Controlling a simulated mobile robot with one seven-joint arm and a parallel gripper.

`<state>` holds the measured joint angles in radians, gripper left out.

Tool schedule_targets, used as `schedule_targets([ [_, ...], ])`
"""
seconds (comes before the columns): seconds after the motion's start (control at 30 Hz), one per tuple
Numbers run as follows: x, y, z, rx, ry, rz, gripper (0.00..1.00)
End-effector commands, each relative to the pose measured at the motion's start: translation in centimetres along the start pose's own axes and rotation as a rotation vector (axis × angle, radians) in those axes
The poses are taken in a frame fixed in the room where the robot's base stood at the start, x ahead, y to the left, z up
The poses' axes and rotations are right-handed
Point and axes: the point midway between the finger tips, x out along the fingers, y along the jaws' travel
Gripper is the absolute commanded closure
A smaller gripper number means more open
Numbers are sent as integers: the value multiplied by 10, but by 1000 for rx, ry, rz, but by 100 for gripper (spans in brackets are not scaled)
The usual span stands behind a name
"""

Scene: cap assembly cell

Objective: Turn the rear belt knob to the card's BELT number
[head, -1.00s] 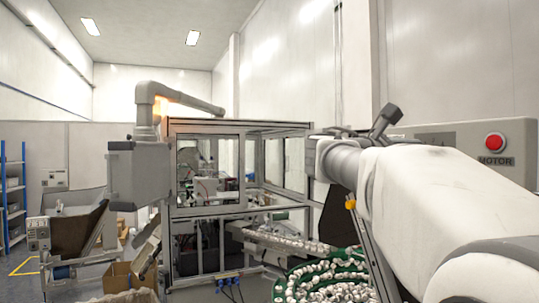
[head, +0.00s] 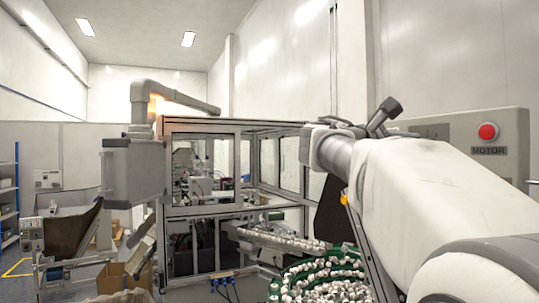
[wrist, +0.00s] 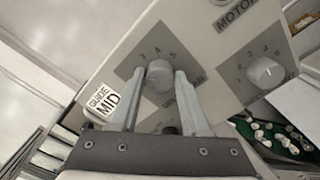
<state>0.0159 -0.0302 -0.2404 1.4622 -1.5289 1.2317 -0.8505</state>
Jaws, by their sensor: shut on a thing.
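In the wrist view my gripper (wrist: 154,80) is shut on a round grey knob (wrist: 158,70) on a grey control panel (wrist: 215,62). One finger lies on each side of the knob. The numbers 3, 4 and 5 show above it; its pointer is not clear. The fingers hide most of its label, which seems to end in "AR". A second knob (wrist: 265,72) with its own number scale sits to the right, untouched. A white card (wrist: 103,101) reading "GUIDE MID" is left of my gripper; I can read no BELT number. In the head view my gripper cannot be made out.
A red button (head: 488,131) labelled MOTOR is on the panel, right of my arm.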

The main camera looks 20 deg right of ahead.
Motion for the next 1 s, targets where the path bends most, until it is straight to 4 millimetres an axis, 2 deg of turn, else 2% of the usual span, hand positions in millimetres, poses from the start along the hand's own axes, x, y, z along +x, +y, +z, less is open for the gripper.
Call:
schedule_targets([
  [0.5,0,-3,-2,382,-1,0,100],
  [1.0,0,-2,0,508,0,-1,100],
])
